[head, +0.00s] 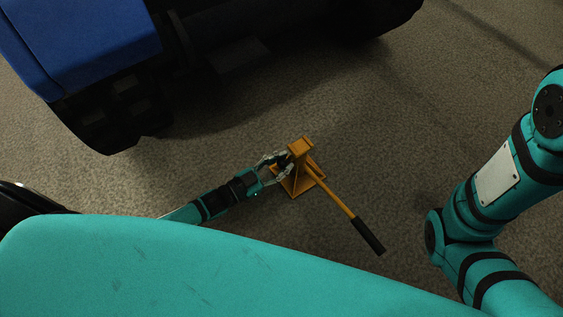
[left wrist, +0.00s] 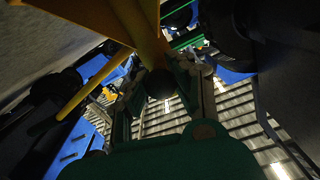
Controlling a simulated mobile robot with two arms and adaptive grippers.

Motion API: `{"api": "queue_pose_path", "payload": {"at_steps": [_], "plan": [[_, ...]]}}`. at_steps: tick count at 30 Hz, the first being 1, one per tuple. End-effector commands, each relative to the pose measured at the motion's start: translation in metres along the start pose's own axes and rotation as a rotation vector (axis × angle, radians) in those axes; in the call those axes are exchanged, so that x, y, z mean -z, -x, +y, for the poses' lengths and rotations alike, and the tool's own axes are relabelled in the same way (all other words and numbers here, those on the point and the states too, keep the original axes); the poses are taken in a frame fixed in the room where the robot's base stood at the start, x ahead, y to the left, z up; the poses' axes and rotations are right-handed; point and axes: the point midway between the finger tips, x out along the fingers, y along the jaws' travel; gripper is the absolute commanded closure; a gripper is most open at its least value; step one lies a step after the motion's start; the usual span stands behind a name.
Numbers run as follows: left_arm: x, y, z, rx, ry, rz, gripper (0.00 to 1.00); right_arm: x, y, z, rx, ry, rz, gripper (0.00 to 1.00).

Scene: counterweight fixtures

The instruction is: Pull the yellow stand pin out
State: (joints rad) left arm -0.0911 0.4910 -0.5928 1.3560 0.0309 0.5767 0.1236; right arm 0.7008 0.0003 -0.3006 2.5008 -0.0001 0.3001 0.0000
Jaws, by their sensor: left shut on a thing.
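The yellow stand (head: 300,147) stands on the floor in the middle of the head view, with a wide base and a lever ending in a black grip (head: 368,236). My left gripper (head: 283,163) reaches it from the left, at the upper part of its post. In the left wrist view the fingers (left wrist: 165,78) close around a dark round knob, the pin's end (left wrist: 160,84), right beside the yellow post (left wrist: 148,35). The rest of the pin is hidden, so I cannot tell how deep it sits. My right gripper is out of view.
A blue vehicle (head: 85,45) with dark wheels stands on the carpet-like floor behind the stand. The lever slants toward the lower right. The floor (head: 400,130) right of the stand is clear up to my right arm.

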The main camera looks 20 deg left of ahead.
Motion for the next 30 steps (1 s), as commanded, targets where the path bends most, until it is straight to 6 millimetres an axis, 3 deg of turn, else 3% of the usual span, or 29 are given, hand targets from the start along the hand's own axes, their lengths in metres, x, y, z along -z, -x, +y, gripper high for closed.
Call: {"api": "queue_pose_path", "payload": {"at_steps": [4, 10, 17, 18, 24, 26, 30], "plan": [[0.001, 0.007, -0.001, 0.0, 0.0, -0.004, 1.0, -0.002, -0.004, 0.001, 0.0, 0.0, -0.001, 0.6], [0.001, 0.033, -0.001, 0.0, -0.001, -0.005, 1.0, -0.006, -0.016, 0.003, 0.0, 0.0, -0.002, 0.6], [-0.001, 0.034, -0.001, 0.0, -0.001, -0.002, 1.0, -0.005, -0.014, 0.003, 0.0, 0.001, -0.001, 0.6], [-0.001, 0.034, -0.001, 0.0, -0.001, -0.002, 0.82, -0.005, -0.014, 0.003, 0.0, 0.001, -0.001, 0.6], [-0.001, 0.034, 0.0, 0.0, -0.001, -0.002, 0.56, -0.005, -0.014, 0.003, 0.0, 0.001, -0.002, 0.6], [-0.001, 0.034, 0.0, 0.0, -0.001, -0.001, 0.49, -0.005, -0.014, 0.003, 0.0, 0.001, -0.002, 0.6], [0.0, 0.033, 0.0, 0.0, 0.0, -0.001, 0.49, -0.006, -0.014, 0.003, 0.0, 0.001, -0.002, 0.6]]}}
